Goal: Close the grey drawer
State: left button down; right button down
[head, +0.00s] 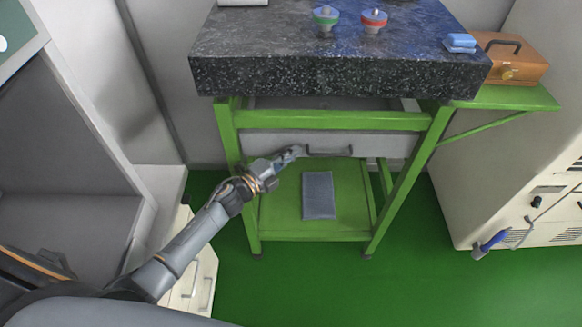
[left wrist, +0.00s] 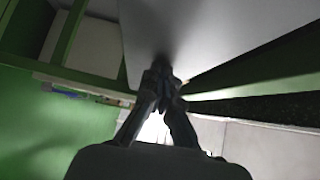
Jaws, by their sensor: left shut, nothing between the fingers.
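The grey drawer (head: 380,145) sits under the top of a green-framed bench, with a dark bar handle (head: 328,153) on its front. How far it stands open is hard to tell from this angle. My left gripper (head: 298,151) is shut and empty at the drawer front, just left of the handle. In the left wrist view my left gripper (left wrist: 160,68) has its fingertips together close to a broad grey surface (left wrist: 220,35), likely the drawer. I cannot tell whether they touch it. My right gripper is not in view.
The bench has a speckled stone top (head: 330,75) holding two small knobbed items. A grey mat (head: 318,195) lies on the lower green shelf. A wooden case (head: 515,65) and blue blocks (head: 460,42) are at right. White cabinets flank the bench; green floor lies clear in front.

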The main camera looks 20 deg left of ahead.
pick_arm(q)
jog(key=shift+w+a+r, duration=0.2)
jog(key=shift+r, duration=0.1)
jog(key=shift+s+d+p, duration=0.25)
jog(key=shift+s+p, duration=0.1)
jog(key=shift+s, duration=0.05)
jog(key=s+d+p, duration=0.2)
jog(key=s, duration=0.6)
jog(key=v, duration=1)
jog(key=w+a+n+g+y, duration=0.15)
jog(key=a+n+y, duration=0.25)
jog(key=n+y, duration=0.5)
jog(key=s+d+f+n+g, duration=0.2)
jog(key=s+f+n+g, duration=0.7)
jog(key=f, duration=0.6)
jog(key=s+n+b, duration=0.1)
jog(key=s+n, duration=0.1)
jog(key=s, duration=0.1)
jog(key=shift+s+d+g, duration=0.25)
jog(key=shift+d+g, duration=0.1)
jog(key=shift+d, duration=0.05)
